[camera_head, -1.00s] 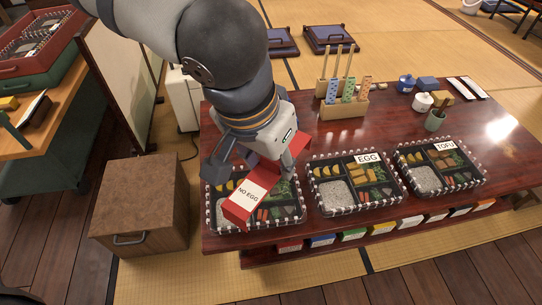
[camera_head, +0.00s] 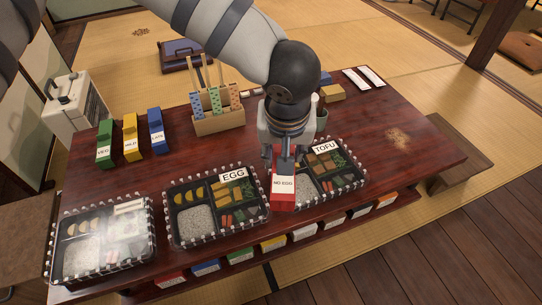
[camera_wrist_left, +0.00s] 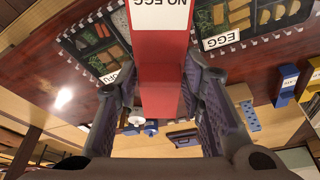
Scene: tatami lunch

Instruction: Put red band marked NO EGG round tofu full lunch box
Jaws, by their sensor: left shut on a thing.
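My left gripper (camera_head: 283,158) is shut on the red NO EGG band (camera_head: 284,196). In the left wrist view the red band (camera_wrist_left: 163,75) runs between the two fingers of the gripper (camera_wrist_left: 158,100). In the head view the band covers the left end of the lunch box labelled TOFU (camera_head: 345,181), close to the gap beside the EGG box (camera_head: 204,239). It seems held above the box; whether it touches is unclear. The TOFU box is full, with rice, greens and other pieces. Its left part is hidden behind the band and gripper. My right gripper is not in view.
A third lunch box (camera_head: 137,263) stands at the table's left end. Green (camera_head: 105,139), yellow (camera_head: 131,128) and blue (camera_head: 156,123) labelled bands stand behind the boxes. A wooden holder (camera_head: 218,123) with several sticks is farther back.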

